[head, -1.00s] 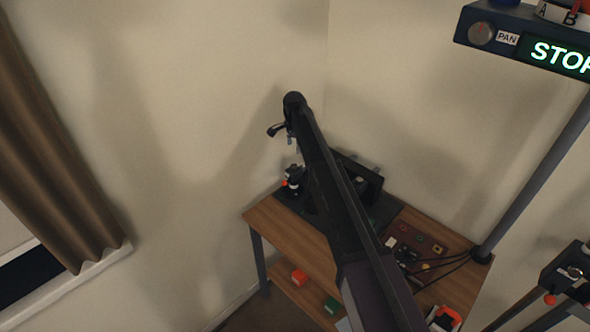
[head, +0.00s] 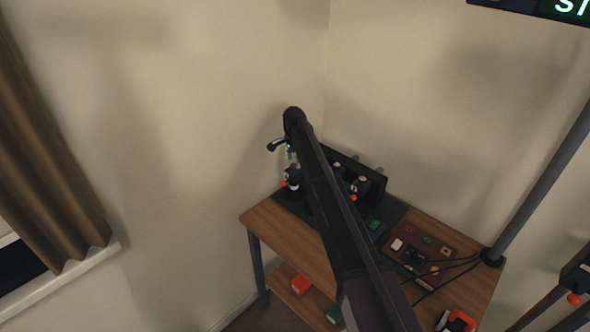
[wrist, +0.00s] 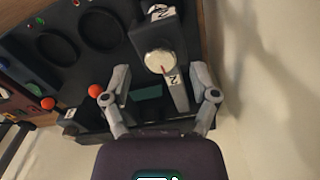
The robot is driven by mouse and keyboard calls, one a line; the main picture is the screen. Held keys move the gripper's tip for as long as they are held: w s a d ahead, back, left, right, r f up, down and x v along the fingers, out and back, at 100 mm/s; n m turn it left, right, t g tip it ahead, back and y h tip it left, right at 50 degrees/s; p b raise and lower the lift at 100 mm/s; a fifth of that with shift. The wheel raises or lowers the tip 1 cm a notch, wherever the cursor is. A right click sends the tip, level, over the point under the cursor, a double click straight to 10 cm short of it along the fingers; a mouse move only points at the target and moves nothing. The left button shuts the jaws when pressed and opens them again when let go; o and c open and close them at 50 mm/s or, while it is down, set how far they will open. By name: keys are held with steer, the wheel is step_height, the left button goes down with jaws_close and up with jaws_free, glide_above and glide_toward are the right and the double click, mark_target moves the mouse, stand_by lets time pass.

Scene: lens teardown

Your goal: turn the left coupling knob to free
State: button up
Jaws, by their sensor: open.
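In the wrist view, a pale round knob (wrist: 158,61) with a red mark sits on a dark block with white letter labels. A grey bar with an "N" label extends from beside the knob toward my gripper. My gripper (wrist: 160,72) is open, with one finger on each side of the knob and bar; contact cannot be told. In the head view, my gripper (head: 291,156) is above the left black-and-white unit (head: 292,178) at the bench's back left. My arm hides part of the bench. The knob's setting is too small to read.
The wooden bench (head: 275,228) stands in the room corner, close to the wall. A second dark unit (head: 372,186) stands right of my arm. An orange ball (wrist: 95,90) is near my left finger. A brown tray (head: 425,246), cables and a post (head: 540,165) are at the right.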

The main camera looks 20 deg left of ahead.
steer(key=shift+f+b, duration=0.65)
steer(key=shift+f, duration=0.25)
